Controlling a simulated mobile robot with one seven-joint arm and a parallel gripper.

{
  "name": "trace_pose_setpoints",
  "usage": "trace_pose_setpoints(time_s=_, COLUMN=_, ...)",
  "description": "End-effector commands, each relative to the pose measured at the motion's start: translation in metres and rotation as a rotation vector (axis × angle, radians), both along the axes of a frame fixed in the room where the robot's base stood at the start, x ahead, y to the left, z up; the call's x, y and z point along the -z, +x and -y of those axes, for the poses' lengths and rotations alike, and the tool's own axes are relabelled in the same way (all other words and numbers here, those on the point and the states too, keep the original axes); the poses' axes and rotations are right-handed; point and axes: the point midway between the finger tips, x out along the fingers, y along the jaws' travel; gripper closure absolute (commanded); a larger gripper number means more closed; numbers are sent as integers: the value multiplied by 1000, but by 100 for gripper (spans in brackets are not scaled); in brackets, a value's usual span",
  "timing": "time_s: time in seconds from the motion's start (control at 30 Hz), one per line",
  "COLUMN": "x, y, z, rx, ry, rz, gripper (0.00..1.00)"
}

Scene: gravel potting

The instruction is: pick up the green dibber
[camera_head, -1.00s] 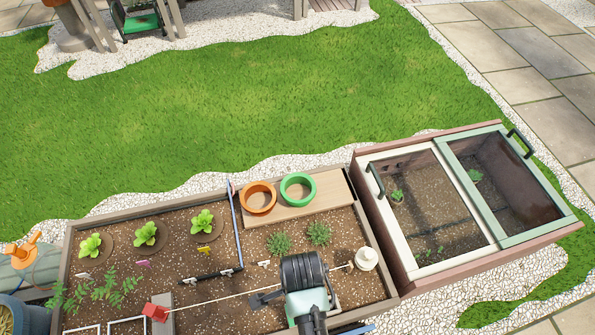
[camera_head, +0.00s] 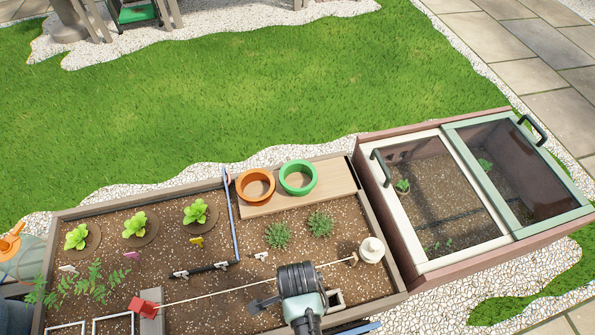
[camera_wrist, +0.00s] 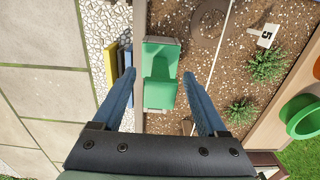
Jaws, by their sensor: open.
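In the wrist view a green piece (camera_wrist: 160,92) with a wide, flat-sided shape lies between my fingers, at the inner side of the planter's front wall. It is the only green tool-like thing there, so it appears to be the dibber; its full shape is not clear. My gripper (camera_wrist: 159,74) is open, with one blue finger on each side of the green piece and a gap to both. In the head view my gripper (camera_head: 298,290) hides the green piece.
A string runs across the soil from a red block (camera_head: 143,305) to a wooden peg (camera_head: 353,259). Orange (camera_head: 255,186) and green (camera_head: 297,177) pots stand behind. A cream lidded object (camera_head: 371,250) is right. Blue (camera_wrist: 126,62) and yellow (camera_wrist: 111,65) bars sit outside the wall.

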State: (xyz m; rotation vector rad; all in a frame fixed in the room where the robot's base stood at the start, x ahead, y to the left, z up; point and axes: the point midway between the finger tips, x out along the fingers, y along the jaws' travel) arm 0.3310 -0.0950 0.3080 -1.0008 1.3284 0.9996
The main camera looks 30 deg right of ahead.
Motion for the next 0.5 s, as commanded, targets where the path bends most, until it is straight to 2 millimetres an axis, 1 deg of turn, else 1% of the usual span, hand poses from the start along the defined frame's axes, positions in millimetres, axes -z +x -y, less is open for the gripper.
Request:
trace_pose_setpoints(time_s=0.03, x=13, y=-1, z=0, rx=0, ry=1, rz=-2, gripper=24)
trace_pose_setpoints(time_s=0.1, x=18, y=-1, z=0, rx=0, ry=1, rz=-2, gripper=24)
trace_pose_setpoints(time_s=0.33, x=18, y=0, z=0, rx=0, ry=0, rz=0, gripper=24)
trace_pose_setpoints(time_s=0.37, x=17, y=0, z=0, rx=0, ry=0, rz=0, gripper=26)
trace_pose_setpoints(time_s=0.5, x=17, y=-1, z=0, rx=0, ry=0, rz=-1, gripper=52)
